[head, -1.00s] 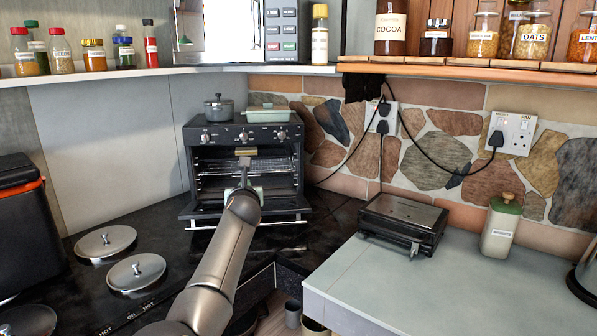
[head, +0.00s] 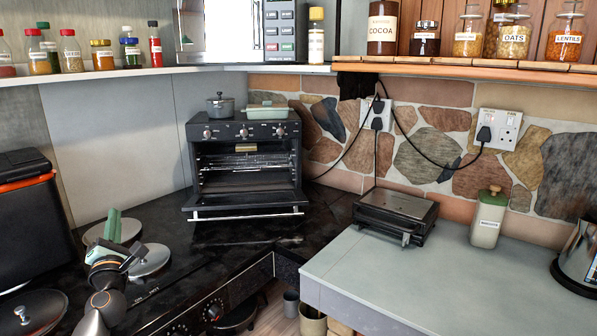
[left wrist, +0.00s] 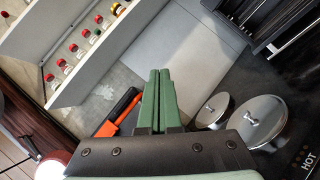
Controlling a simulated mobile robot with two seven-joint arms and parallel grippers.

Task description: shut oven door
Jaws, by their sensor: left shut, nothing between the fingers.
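The oven (head: 246,132) is a black countertop oven at the back corner, with knobs along its top front. Its door (head: 240,203) is folded down and open, with a silver handle bar (head: 248,214) along its outer edge. Wire racks (head: 243,161) show inside. My left gripper (head: 112,223) has green fingers; it is shut and empty, above the hob, left of and nearer than the oven, apart from the door. In the left wrist view its fingers (left wrist: 157,98) lie together, with a dark part of the oven (left wrist: 275,25) at top right. My right gripper is out of view.
Lidded hob plates (head: 150,260) lie under and beside my left gripper. A black box with an orange edge (head: 28,205) stands at left. A grill (head: 397,213) and a jar (head: 488,218) stand on the right counter. A pot (head: 220,104) and a green dish (head: 267,110) sit on the oven.

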